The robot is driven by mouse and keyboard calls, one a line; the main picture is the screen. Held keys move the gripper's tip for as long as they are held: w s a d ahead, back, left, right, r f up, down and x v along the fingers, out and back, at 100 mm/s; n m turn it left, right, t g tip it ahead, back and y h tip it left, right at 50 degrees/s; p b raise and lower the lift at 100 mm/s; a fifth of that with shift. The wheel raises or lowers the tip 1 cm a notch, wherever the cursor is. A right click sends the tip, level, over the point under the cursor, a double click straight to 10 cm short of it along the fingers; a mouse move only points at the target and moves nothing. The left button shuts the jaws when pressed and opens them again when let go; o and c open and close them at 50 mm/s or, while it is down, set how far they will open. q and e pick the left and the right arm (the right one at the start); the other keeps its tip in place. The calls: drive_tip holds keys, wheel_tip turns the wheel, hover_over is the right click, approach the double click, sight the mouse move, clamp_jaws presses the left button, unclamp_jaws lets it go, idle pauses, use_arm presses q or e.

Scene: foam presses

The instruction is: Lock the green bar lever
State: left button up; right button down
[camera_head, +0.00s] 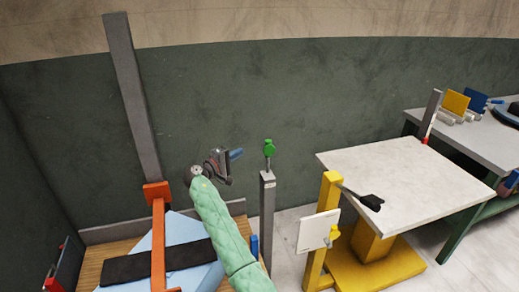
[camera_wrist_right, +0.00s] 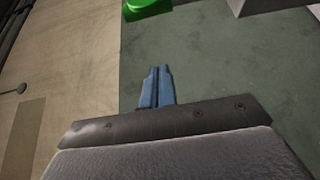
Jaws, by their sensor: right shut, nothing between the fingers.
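A small green lever part (camera_head: 269,148) sits on top of an upright grey post (camera_head: 267,215) in the middle of the head view. Its rounded green end (camera_wrist_right: 148,6) also shows at the top edge of the right wrist view, cut off by the frame. My right gripper (camera_head: 238,154), at the end of the green-sleeved arm, is to the left of the green part and apart from it. Its blue fingers (camera_wrist_right: 157,85) are shut with nothing between them. My left gripper is not in view.
An orange bar (camera_head: 158,240) crosses a light-blue foam block (camera_head: 190,230) with a black strip at lower left. A tall grey bar (camera_head: 133,95) rises behind. At right are a yellow post (camera_head: 318,235) with a white plate, and a pale table (camera_head: 400,175).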

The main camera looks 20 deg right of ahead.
sight(268, 157)
drive_tip(key=shift+d+r, duration=0.1)
